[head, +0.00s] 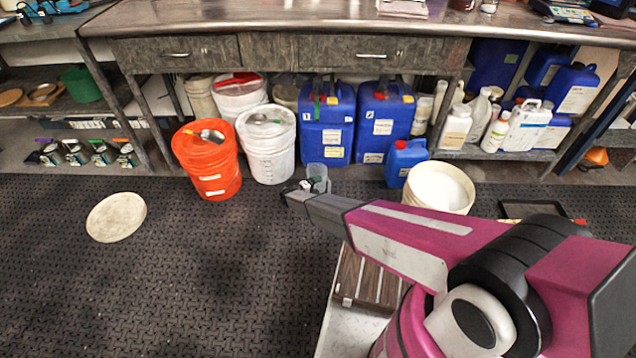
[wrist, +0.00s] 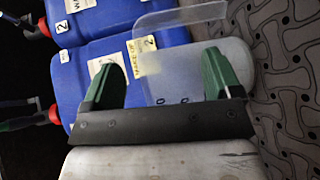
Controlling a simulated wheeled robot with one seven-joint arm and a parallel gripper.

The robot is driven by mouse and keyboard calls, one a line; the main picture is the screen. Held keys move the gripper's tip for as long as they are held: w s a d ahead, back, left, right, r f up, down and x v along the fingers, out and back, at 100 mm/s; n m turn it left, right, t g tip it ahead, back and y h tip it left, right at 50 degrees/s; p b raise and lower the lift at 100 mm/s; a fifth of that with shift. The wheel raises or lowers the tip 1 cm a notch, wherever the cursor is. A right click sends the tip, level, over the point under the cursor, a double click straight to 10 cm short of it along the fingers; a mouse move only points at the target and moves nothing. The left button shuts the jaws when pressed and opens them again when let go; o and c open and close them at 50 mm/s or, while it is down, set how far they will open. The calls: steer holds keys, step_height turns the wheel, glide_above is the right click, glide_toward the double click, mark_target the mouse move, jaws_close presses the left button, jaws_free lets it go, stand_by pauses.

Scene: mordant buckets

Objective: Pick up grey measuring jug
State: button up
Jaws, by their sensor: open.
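The grey measuring jug (head: 318,176) is translucent and stands in front of the blue canisters in the head view, at the end of my arm. In the wrist view the clear grey jug (wrist: 178,50) fills the space between the two green fingers and extends past their tips. My gripper (wrist: 160,66) is open, with one finger on each side of the jug's visible wall. I cannot tell whether either finger touches it. In the head view my gripper (head: 300,190) is small beside the jug, and its fingers are hard to make out. The jug's lower part is partly hidden there.
Large blue canisters (head: 326,135) stand close behind the jug. A small blue canister (head: 405,162) and a cream bucket (head: 438,188) are to its right. An orange bucket (head: 208,160) and a white bucket (head: 268,155) are to its left. The dark mat at left is mostly clear around a round lid (head: 116,217).

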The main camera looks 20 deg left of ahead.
mark_target(324, 183)
steer(key=x, duration=0.4)
steer(key=shift+w+d, duration=0.2)
steer(key=shift+w, duration=0.05)
steer(key=shift+c, duration=0.3)
